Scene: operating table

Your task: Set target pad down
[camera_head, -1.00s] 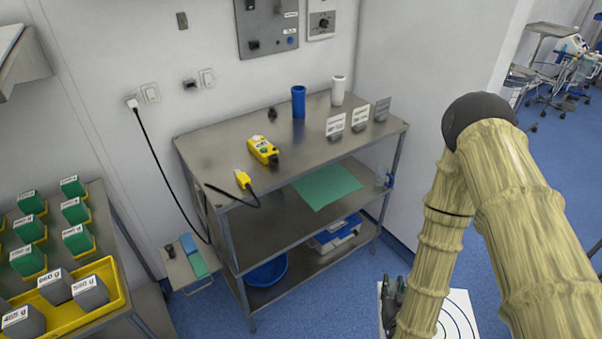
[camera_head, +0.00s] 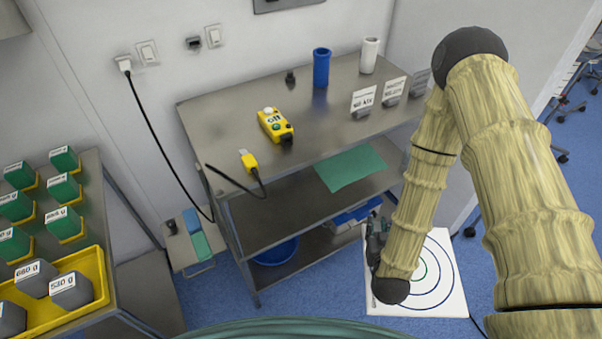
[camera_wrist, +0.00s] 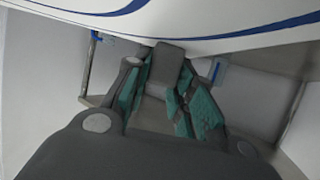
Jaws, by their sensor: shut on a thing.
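The target pad (camera_head: 448,290) is a flat white square with dark blue rings and a green ring near its centre. In the head view it is at the lower right, beside the metal table, over the blue floor. My gripper (camera_head: 374,243) is at the pad's left edge, shut on it. The arm hides part of the pad's rings. In the wrist view the pad (camera_wrist: 240,22) fills the top as a white surface with a blue curve, and my gripper (camera_wrist: 165,95) has its dark and green fingers against it. Whether the pad touches the floor cannot be told.
A metal table (camera_head: 210,120) holds a yellow control box (camera_head: 275,126), a blue cup (camera_head: 321,68), a white cup (camera_head: 369,55) and small label cards. A green cloth (camera_head: 350,168) lies on its middle shelf. A yellow tray (camera_head: 95,262) with weights stands at left. Blue floor shows around the pad.

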